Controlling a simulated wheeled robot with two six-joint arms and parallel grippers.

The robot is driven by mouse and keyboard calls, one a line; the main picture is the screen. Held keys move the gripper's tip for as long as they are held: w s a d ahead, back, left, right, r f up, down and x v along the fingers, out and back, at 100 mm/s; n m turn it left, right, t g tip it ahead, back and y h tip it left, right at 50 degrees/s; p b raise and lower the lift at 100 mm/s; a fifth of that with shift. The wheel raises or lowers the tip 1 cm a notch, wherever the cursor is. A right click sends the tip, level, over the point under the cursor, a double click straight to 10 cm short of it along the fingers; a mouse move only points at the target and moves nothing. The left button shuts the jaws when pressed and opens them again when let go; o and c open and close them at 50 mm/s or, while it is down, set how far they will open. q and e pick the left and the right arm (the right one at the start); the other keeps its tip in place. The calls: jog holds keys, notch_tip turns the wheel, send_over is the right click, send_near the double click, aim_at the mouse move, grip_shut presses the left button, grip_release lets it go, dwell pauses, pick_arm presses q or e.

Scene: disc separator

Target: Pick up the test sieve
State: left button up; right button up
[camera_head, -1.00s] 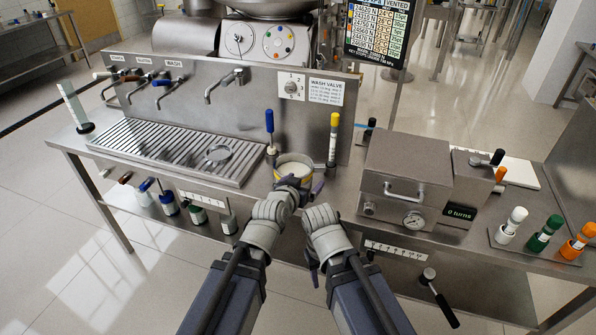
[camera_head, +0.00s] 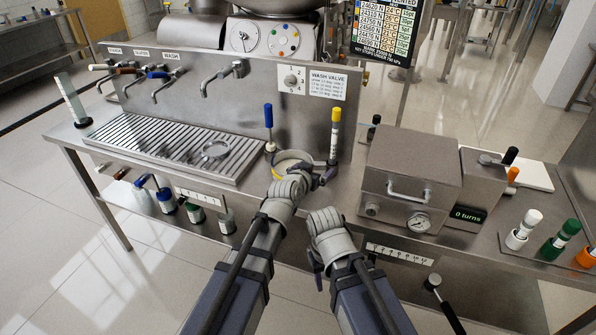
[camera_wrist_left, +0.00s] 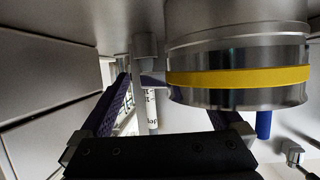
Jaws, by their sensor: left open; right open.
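The test sieve, a round metal pan with a yellow band (camera_head: 291,156), stands on the bench in front of the wash panel. In the left wrist view the sieve (camera_wrist_left: 240,76) fills the upper right, with a small metal tab on its side. My left gripper (camera_head: 300,172) is open at the sieve's near side and hides part of it. In the left wrist view its fingers (camera_wrist_left: 170,100) are spread, with the tab between them; I cannot tell whether they touch it. My right gripper (camera_head: 318,268) is open, low in front of the bench edge and partly hidden.
A blue-handled tool (camera_head: 269,125) and a yellow-capped tube (camera_head: 335,135) stand close behind the sieve. A slotted drain tray (camera_head: 165,145) with a metal ring (camera_head: 215,150) lies left. A metal box with a gauge (camera_head: 405,180) stands right.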

pick_arm(q)
jog(key=shift+r, duration=0.1)
jog(key=c, duration=1.5)
